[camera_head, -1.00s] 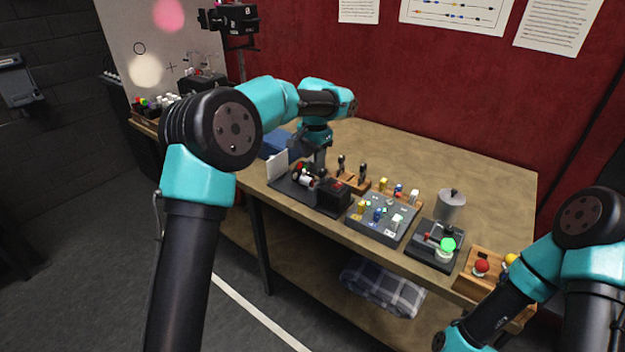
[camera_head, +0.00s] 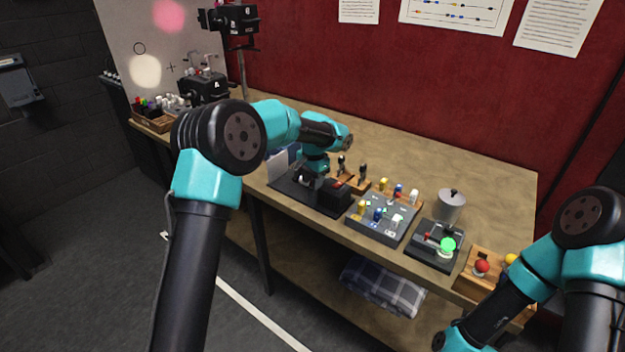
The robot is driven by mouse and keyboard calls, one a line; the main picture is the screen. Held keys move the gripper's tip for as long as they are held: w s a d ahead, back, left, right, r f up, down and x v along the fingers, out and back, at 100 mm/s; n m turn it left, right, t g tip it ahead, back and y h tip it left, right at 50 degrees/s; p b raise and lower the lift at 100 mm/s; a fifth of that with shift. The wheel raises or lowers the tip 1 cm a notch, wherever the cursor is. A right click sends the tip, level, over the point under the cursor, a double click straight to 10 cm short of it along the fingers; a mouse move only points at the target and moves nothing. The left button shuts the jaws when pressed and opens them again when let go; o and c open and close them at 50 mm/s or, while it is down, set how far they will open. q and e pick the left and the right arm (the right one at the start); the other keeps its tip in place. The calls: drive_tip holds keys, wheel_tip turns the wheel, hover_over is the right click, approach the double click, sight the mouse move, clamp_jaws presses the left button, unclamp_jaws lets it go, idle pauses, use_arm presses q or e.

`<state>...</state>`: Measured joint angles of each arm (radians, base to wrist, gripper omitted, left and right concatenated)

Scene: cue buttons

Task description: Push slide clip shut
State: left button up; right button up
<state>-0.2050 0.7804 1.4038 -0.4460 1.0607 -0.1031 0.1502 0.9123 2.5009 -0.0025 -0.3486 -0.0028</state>
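A black device with a dark base plate (camera_head: 287,187) and a black box (camera_head: 334,196) at its right end sits at the left front of the table. A pale upright panel (camera_head: 279,165) stands at its back left. My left gripper (camera_head: 309,181) points down over the middle of this device and covers the small parts there. I cannot make out the slide clip, whether the fingers touch anything, or whether they are open. My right arm (camera_head: 500,305) hangs at the lower right, and its gripper is out of the frame.
Right of the device stand a grey panel with coloured pegs (camera_head: 380,222), a dark box with a green button (camera_head: 447,245), a metal canister (camera_head: 451,204) and a wooden block with a red button (camera_head: 481,266).

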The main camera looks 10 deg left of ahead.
use_arm(q)
clamp_jaws()
idle(0.3)
drive_tip(key=shift+w+d, duration=0.1)
drive_tip(key=shift+w, duration=0.2)
drive_tip(key=shift+o, duration=0.6)
unclamp_jaws()
